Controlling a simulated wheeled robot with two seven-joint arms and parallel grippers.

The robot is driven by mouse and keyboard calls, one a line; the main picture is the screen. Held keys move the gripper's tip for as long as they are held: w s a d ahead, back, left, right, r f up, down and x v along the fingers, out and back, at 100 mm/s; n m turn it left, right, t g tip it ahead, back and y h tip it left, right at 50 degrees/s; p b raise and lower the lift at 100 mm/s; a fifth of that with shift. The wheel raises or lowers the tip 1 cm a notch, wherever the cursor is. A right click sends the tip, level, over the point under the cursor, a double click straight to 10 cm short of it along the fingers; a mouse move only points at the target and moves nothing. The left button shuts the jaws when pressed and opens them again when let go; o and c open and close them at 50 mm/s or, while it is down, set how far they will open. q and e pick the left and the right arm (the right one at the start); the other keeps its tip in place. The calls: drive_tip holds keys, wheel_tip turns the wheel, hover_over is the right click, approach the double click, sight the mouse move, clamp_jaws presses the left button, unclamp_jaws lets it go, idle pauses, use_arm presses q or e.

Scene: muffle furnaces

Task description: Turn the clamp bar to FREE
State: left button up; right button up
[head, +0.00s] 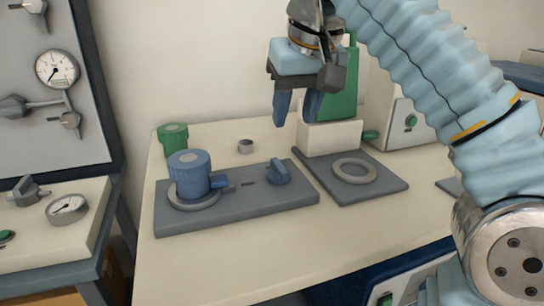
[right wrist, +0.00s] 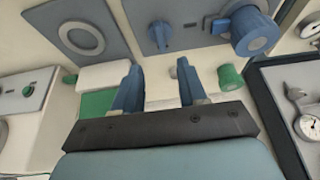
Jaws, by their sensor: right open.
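A blue knob with a raised grip bar (head: 279,172), which looks like the clamp bar, sits at the right end of a grey plate (head: 240,206). It also shows near the top of the right wrist view (right wrist: 160,34). No FREE mark is legible. A blue cylinder with a side stub (head: 188,174) stands on a ring at the plate's left end. My right gripper (head: 295,120) is open and empty, fingers pointing down, above and apart from the knob. It also shows in the right wrist view (right wrist: 157,85). My left gripper is not in view.
A green and white device (head: 330,138) and a grey plate with a ring (head: 386,182) are to the right. A gauge panel (head: 45,90) stands left. The table front is clear.

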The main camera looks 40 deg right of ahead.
sight(281, 168)
drive_tip(key=b+x, duration=0.4)
drive_tip(key=x, duration=0.9)
drive_tip(key=shift+f, duration=0.3)
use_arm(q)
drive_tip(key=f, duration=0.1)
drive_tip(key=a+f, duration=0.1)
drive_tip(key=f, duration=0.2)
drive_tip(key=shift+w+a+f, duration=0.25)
use_arm(e)
clamp_jaws()
